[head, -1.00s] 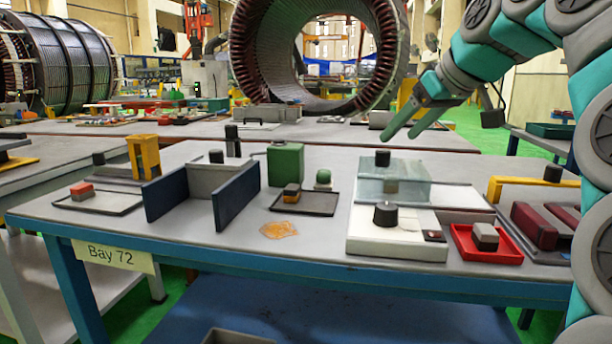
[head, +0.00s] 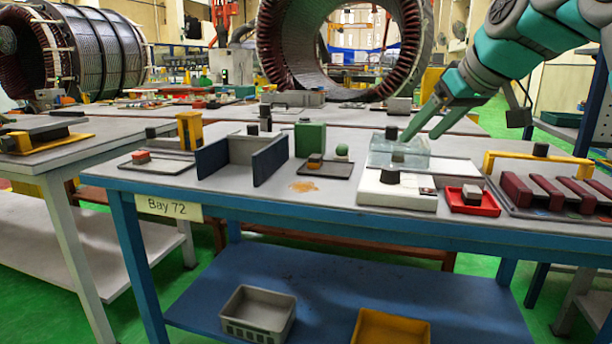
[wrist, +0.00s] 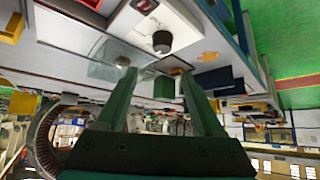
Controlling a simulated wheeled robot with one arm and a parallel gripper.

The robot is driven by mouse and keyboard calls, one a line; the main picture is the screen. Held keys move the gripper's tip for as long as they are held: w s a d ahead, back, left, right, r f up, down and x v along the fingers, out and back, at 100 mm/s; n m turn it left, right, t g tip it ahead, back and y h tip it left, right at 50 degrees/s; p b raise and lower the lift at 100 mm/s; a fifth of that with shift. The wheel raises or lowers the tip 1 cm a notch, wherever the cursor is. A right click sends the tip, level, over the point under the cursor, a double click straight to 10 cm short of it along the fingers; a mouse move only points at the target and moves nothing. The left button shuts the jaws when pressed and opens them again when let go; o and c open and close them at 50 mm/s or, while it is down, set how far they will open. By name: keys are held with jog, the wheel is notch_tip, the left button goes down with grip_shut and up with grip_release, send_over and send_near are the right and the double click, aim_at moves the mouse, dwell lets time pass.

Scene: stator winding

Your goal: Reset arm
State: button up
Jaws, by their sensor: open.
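My gripper (head: 428,120) is raised in the upper right of the head view, with its two green fingers apart and nothing between them. In that view its tips overlap the glass-like box (head: 385,154) on the bench; the head view does not show the gap between them. In the wrist view the gripper (wrist: 158,85) has its fingers spread wide. The wrist picture is upside down, with the bench (wrist: 85,30) at the top and the hall below. The teal arm comes in from the upper right corner.
The Bay 72 bench (head: 270,215) holds a blue-sided fixture (head: 270,160), a green block (head: 309,140), a white unit with a black knob (head: 398,195), a red tray (head: 488,207) and dark red bars (head: 550,190). Grey (head: 260,314) and yellow (head: 390,328) bins sit on the lower shelf. A large stator ring (head: 280,45) stands behind.

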jog(key=s+a+f+m+g+h, duration=0.1)
jog(key=s+a+f+g, duration=0.25)
jog(key=s+f, duration=0.5)
jog(key=s+a+f+g+h, duration=0.15)
jog(key=s+a+f, duration=0.3)
jog(key=f, duration=0.75)
jog(key=s+d+f+m+g, duration=0.2)
jog(key=s+f+m+g, duration=0.1)
jog(key=s+f, duration=1.6)
jog(key=shift+s+d+m+g+h, duration=0.3)
jog(key=shift+s+g+h, duration=0.15)
jog(key=shift+s+g, duration=0.45)
jog(key=shift+s, duration=0.1)
